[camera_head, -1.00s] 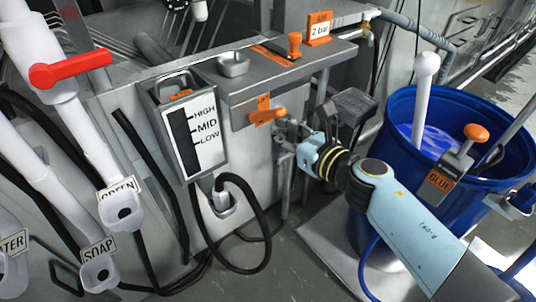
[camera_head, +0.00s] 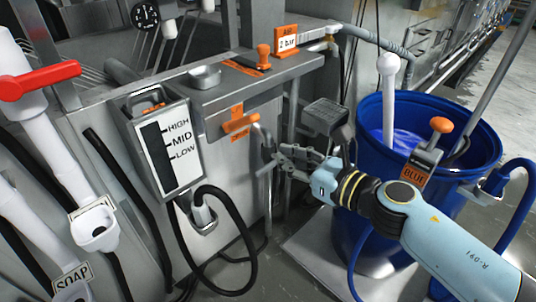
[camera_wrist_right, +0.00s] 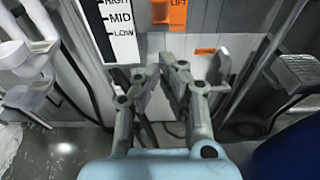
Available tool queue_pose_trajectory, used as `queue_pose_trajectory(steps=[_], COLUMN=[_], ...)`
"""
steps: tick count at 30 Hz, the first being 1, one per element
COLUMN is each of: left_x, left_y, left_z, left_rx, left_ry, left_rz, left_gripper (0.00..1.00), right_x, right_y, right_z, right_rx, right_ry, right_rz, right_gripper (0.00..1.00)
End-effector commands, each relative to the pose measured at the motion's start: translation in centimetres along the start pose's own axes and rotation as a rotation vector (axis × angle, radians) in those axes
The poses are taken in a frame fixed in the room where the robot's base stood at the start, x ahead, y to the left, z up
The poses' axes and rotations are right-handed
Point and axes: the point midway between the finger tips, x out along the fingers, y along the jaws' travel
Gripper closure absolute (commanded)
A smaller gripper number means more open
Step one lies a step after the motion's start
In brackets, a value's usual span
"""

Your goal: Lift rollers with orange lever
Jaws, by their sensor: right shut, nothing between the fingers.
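The orange lever (camera_head: 240,123) sticks out from the front of the grey machine, below its shelf edge, on an orange plate. In the right wrist view an orange plate marked LIFT (camera_wrist_right: 168,12) shows at the top edge. My right gripper (camera_head: 270,160) is shut and empty, below and to the right of the lever, and appears apart from it. Its fingers also show in the wrist view (camera_wrist_right: 163,72), below the LIFT plate. The rollers cannot be made out clearly. My left gripper is not in view.
A level gauge (camera_head: 170,150) marked HIGH, MID and LOW stands left of the lever. A black hose (camera_head: 252,250) loops below it. A blue barrel (camera_head: 375,150) and a grey pedal-like block (camera_head: 326,115) are to the right. An orange knob (camera_head: 263,56) stands on the shelf.

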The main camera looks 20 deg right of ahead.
Motion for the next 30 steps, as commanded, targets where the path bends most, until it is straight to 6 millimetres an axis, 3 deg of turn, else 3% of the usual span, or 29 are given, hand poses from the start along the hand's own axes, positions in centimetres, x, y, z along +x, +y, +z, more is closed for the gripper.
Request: queue_pose_trajectory(steps=[6,26,29,30], left_x=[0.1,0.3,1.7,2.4], left_y=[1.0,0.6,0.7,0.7], left_z=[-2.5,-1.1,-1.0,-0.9], left_rx=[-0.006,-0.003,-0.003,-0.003], left_ry=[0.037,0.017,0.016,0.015], left_rz=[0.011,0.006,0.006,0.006], left_gripper=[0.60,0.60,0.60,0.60], right_x=[-2.6,-3.0,-2.6,-2.5], right_y=[0.1,0.1,0.2,0.1], right_z=[0.4,0.4,-1.1,-3.0], right_rx=[0.000,0.002,0.010,0.030], right_ry=[0.001,0.001,0.000,0.020], right_rz=[0.000,0.000,-0.003,-0.008], right_gripper=[1.00,1.00,1.00,1.00])
